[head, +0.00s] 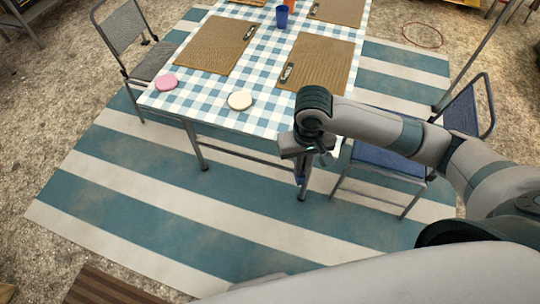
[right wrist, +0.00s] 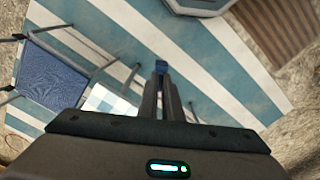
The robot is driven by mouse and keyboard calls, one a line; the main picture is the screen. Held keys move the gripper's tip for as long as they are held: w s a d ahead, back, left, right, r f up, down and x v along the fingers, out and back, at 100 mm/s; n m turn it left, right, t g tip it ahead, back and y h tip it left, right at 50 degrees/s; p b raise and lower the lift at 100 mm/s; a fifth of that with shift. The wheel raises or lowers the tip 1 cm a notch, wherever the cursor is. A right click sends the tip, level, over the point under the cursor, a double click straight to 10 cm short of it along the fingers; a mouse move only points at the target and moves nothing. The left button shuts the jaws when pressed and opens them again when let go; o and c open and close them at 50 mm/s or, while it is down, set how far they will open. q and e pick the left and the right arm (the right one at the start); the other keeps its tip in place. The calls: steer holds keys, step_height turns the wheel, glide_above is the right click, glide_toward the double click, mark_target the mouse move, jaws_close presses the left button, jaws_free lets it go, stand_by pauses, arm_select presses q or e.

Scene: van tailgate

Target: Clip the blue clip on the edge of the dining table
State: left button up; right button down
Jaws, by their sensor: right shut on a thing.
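The dining table (head: 203,103) has a blue-and-white checked top, and its near edge runs across the upper middle of the head view. My right gripper (head: 300,172) is low beside the near right corner of the table, on the near side of the edge, fingers pointing down. In the right wrist view its fingers (right wrist: 161,80) are shut on the small blue clip (right wrist: 161,67), which shows at the fingertips. A corner of the checked table (right wrist: 108,102) shows left of the fingers there. The clip looks apart from the table edge. My left gripper is not in view.
A pink disc (head: 166,82) and a cream disc (head: 240,101) lie near the table's front edge. A blue chair (head: 385,163) stands right of the gripper. The striped rug (head: 190,235) in front is clear.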

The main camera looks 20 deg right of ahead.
steer(key=w+a+f+m+p, duration=0.6)
steer(key=w+f+p, duration=0.2)
steer(key=p, duration=0.5)
steer(key=shift+w, duration=0.55)
steer(key=shift+d, duration=0.1)
steer(key=w+d+f+b, duration=0.2)
steer(key=w+d+b, duration=0.2)
steer(key=w+b, duration=0.2)
steer(key=shift+w+d+f+b, duration=0.15)
steer(key=shift+w+f+b, duration=0.2)
steer(key=shift+b, duration=0.8)
steer(key=shift+d+p, duration=0.1)
steer(key=shift+p, duration=0.3)
